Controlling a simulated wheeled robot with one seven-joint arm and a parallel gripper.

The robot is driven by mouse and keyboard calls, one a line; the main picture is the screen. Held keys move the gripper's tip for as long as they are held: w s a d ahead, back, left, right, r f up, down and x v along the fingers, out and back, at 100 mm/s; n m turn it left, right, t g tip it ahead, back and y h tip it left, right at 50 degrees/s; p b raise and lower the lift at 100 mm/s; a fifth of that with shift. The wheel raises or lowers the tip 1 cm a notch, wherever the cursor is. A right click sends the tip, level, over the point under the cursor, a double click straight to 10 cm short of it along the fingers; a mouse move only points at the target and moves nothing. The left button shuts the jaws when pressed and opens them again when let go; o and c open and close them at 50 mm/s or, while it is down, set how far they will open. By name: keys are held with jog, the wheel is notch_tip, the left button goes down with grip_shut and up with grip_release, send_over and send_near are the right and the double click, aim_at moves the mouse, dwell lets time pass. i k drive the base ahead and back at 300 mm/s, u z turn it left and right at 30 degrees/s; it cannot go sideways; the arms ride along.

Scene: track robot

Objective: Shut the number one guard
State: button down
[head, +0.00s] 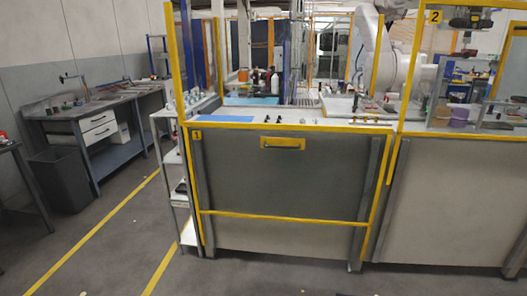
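The number one guard (240,170) is a wide grey panel in a yellow frame at the centre of the head view. A "1" label is at its upper left corner. A dark bar handle (283,144) on a yellow plate is near its top edge. The panel sits low, in front of the bench, with its top edge at about bench-top height. Above it the space between the tall yellow posts is open onto the bench. My gripper is not in view.
A number two guard (435,17) stands raised at the right. Behind it is a white robot arm (395,65). A narrow shelf rack (175,165) stands left of the first guard. A workbench (95,110) and dark bin (62,180) are farther left. Floor in front is clear.

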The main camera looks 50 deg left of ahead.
aim_at(268, 143)
jog(key=u, duration=0.55)
jog(key=i, duration=0.95)
jog(key=u, duration=1.15)
jog(key=i, duration=0.5)
jog(key=u, duration=0.35)
